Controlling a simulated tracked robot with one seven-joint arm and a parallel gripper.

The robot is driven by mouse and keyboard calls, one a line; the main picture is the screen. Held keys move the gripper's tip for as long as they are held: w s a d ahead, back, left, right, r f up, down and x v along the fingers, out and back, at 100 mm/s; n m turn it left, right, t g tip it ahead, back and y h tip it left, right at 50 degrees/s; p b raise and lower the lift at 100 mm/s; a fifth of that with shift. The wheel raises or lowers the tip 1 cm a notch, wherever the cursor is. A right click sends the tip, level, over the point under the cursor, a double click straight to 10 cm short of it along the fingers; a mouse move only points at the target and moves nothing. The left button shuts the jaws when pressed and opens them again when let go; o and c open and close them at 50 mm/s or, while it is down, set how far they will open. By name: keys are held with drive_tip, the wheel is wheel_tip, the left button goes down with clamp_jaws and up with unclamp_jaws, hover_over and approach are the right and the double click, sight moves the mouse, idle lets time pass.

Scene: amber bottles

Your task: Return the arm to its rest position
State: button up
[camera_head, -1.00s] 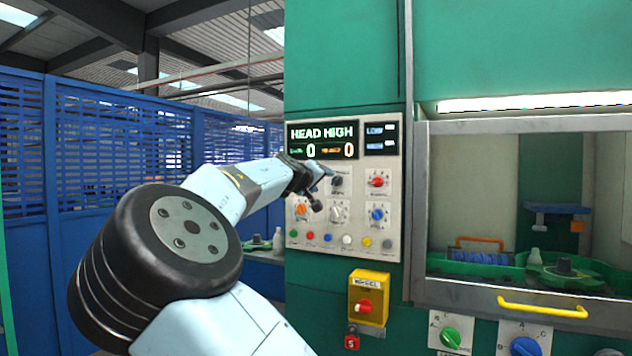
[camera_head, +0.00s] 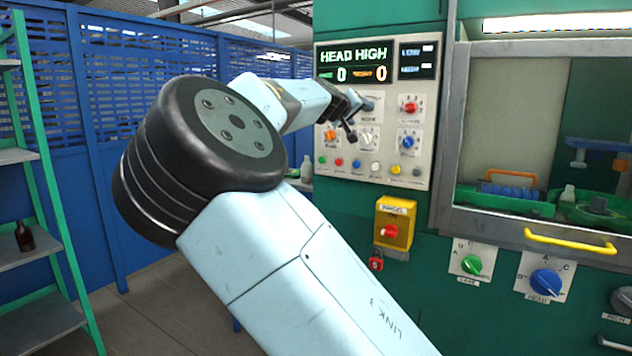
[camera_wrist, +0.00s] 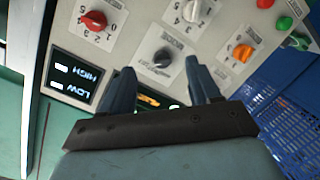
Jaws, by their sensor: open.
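My arm reaches from the bottom of the head view toward the control panel (camera_head: 395,160), and its wrist end stands in front of the panel's left part. My gripper (camera_head: 362,118) is small and partly hidden there. In the wrist view my gripper (camera_wrist: 158,88) is open, with two dark fingers apart and nothing between them. A black knob (camera_wrist: 163,58) shows just beyond the fingertips. I cannot tell how far the fingertips are from it, but no grip on it shows.
A yellow box with a red knob (camera_head: 390,229) and a yellow handle (camera_head: 570,241) stick out from the green machine (camera_head: 440,310). A green-framed shelf (camera_head: 45,255) with a brown bottle (camera_head: 24,236) stands at left. Blue fence panels (camera_head: 110,150) close the back.

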drive_tip(key=s+d+f+m+g+y, duration=0.2)
drive_tip(key=d+f+m+g, duration=0.15)
drive_tip(key=d+f, duration=1)
drive_tip(key=s+d+f+g+y, duration=0.35)
drive_tip(key=s+d+f, duration=0.25)
drive_tip(key=s+f, duration=0.2)
drive_tip(key=s+a+y, duration=0.1)
drive_tip(key=s+a, duration=0.2)
drive_tip(key=s, duration=0.9)
drive_tip(key=s+a+r+n+y, duration=0.1)
drive_tip(key=s+a, duration=0.3)
drive_tip(key=s, duration=0.9)
drive_tip(key=s+a+y, duration=0.1)
drive_tip(key=s+a, duration=0.2)
drive_tip(key=s, duration=0.9)
drive_tip(key=shift+s+a+r+n+g, duration=0.2)
drive_tip(key=shift+s+r+n+g, duration=0.1)
drive_tip(key=shift+s+r+n, duration=0.05)
drive_tip(key=shift+y, duration=0.25)
drive_tip(key=shift+c, duration=0.3)
